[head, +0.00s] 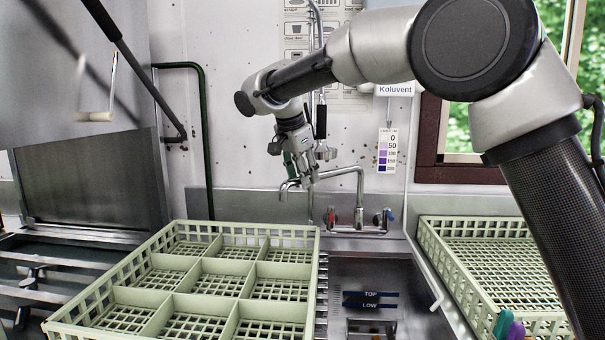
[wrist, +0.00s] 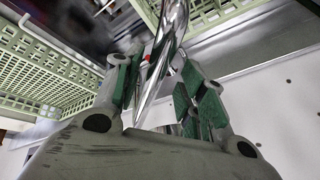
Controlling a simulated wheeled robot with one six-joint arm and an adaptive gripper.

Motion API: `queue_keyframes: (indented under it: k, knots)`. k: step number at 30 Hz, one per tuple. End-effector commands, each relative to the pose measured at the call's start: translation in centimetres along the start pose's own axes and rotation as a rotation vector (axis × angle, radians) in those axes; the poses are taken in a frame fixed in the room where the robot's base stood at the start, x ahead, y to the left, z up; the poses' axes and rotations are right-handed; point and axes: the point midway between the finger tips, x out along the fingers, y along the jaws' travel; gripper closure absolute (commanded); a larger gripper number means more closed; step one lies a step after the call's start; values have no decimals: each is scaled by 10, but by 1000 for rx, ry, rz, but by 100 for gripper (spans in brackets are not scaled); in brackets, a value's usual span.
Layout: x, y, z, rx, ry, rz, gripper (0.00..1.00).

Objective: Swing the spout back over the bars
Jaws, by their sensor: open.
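The chrome spout (head: 343,171) rises from the wall tap (head: 360,224) and reaches left, its bent-down end by the rear right corner of the green divided rack. My gripper (head: 303,178) points down at the spout's left part. In the wrist view the spout (wrist: 170,40) passes between the open fingers of my gripper (wrist: 160,75), which have green pads. Whether either pad touches the spout, I cannot tell. A narrow strip of metal bars (head: 322,292) shows between the rack and the sink well; the rack may hide more of it.
The divided rack (head: 155,310) stands left of the sink well (head: 370,272). A second green rack (head: 470,275) is at the right. A hanging spray hose (head: 321,120) is close behind my gripper. Red and blue tap handles (head: 388,216) flank the spout's base.

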Motion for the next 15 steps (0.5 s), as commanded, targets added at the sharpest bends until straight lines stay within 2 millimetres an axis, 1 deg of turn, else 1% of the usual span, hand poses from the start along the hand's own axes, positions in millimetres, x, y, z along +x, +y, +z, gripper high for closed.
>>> queue_keyframes:
  k: [2, 5, 8, 15]
  knots:
    - [-1, 0, 0, 0, 0, 0, 59]
    - [-9, 0, 0, 0, 0, 0, 59]
    - [-26, 0, 1, 0, -1, -2, 59]
    - [-80, -1, 1, -1, -1, -4, 59]
